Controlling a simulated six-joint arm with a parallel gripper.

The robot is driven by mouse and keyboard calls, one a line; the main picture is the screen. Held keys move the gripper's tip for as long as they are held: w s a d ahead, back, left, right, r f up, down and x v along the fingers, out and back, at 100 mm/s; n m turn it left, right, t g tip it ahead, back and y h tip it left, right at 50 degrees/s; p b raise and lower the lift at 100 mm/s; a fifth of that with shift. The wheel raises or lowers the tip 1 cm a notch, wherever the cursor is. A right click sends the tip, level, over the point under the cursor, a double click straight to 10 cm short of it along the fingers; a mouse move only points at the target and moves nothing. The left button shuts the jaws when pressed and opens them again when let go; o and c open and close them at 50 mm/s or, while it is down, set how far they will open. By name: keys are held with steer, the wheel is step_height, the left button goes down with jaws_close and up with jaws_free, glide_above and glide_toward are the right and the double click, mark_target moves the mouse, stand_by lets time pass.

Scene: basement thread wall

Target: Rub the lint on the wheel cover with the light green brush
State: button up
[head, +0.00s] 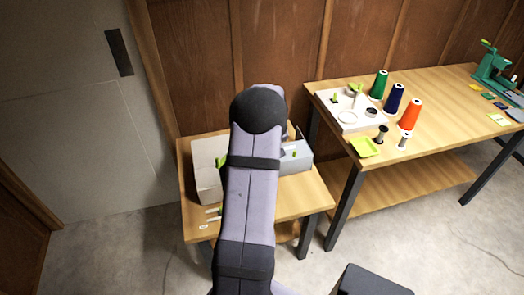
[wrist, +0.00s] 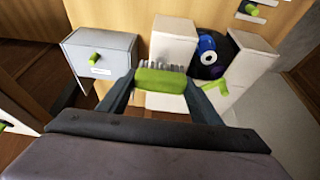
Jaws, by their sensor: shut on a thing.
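My gripper (wrist: 160,88) is shut on the light green brush (wrist: 160,80) in the wrist view. The brush's pale bristles point away from me, toward the white machine (wrist: 172,42). The dark round part (wrist: 215,71), which looks like the wheel cover, sits in the machine's gap, ahead and to the right of the brush. A blue and white round piece (wrist: 207,45) is in front of it. The brush appears apart from the cover. I cannot make out lint for certain. In the head view my arm hides the gripper, the brush and the cover.
A grey drawer box (wrist: 104,53) with a green knob stands left of the machine. A green lever (wrist: 214,88) juts out at the machine's right. In the head view, the larger table (head: 440,100) at right holds thread cones, a white tray (head: 348,123) and a green dish (head: 364,147).

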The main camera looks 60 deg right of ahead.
step_height(320, 180, down, 6)
steer(key=b, duration=0.3)
steer(key=shift+r+b, duration=0.1)
steer(key=shift+b, duration=0.2)
steer(key=shift+w+d+f, duration=0.2)
steer(key=shift+w+f, duration=0.05)
steer(key=shift+f, duration=0.15)
steer(key=shift+c, duration=0.4)
steer(key=shift+w+d+f+p, duration=0.15)
steer(key=shift+w+d+p, duration=0.25)
steer(key=shift+w+d, duration=0.25)
steer(key=shift+w+d+f+p, duration=0.1)
steer(key=shift+w+d+p, duration=0.25)
steer(key=shift+w+d, duration=2.3)
steer(key=shift+d, duration=0.05)
steer(key=shift+s+a, duration=1.85)
steer(key=shift+s+a+f+b, duration=0.1)
steer(key=shift+s+a+b, duration=0.7)
steer(key=shift+s+a, duration=1)
steer(key=shift+w+r+p, duration=0.1)
steer(key=shift+r+p, duration=2.45)
steer(key=shift+r, duration=1.7)
